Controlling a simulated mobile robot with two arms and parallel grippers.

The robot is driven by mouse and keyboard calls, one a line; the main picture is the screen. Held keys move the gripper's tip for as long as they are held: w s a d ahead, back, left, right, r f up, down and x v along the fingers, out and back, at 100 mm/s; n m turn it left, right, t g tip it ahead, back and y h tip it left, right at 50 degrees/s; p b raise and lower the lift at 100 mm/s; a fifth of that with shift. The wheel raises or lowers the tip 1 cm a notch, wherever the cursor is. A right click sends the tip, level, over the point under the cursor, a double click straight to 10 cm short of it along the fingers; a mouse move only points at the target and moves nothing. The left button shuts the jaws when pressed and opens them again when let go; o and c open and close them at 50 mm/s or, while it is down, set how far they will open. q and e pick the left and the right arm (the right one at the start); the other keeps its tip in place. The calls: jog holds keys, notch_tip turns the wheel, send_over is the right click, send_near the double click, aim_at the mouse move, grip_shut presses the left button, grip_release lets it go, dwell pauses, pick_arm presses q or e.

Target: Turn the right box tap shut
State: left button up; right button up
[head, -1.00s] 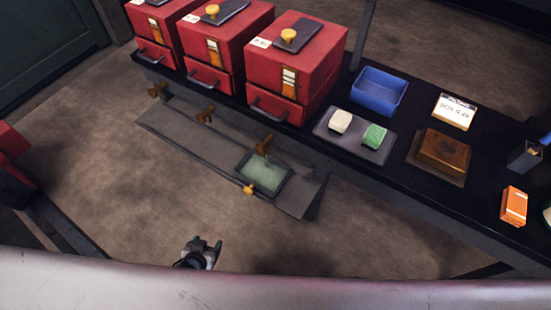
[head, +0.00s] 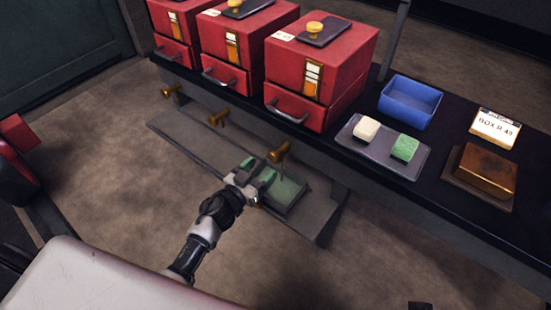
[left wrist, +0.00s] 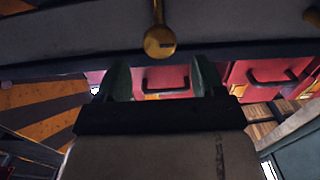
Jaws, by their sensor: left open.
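The right box tap (head: 278,153) is a brass tap below the shelf edge, under the right red box (head: 320,62). A thin part hangs down from it; I cannot tell whether water runs. A tray of greenish water (head: 288,190) lies below it. My left gripper (head: 258,176) is open and empty, left of and below the tap in the picture, over the tray's near side. In the left wrist view a round brass knob (left wrist: 160,40) shows just beyond and between the open fingers, not touching them. A dark shape at the head view's bottom edge may be my right gripper (head: 420,305).
Two more brass taps (head: 218,117) (head: 170,90) stick out to the left. On the black bench (head: 365,185) stand a blue bin (head: 410,100), a tray with two blocks (head: 362,151) and a brass block (head: 486,170).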

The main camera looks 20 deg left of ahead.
aim_at(272, 158)
pick_arm(q)
jog(key=b+x, duration=0.1)
jog(key=x, duration=0.3)
jog(key=shift+w+d+f, duration=0.1)
jog(key=shift+w, duration=0.25)
jog(key=shift+x, duration=0.85)
pick_arm(e)
jog(key=shift+s+r, duration=0.4)
jog(key=shift+r, duration=0.15)
pick_arm(q)
jog(key=c, duration=0.9)
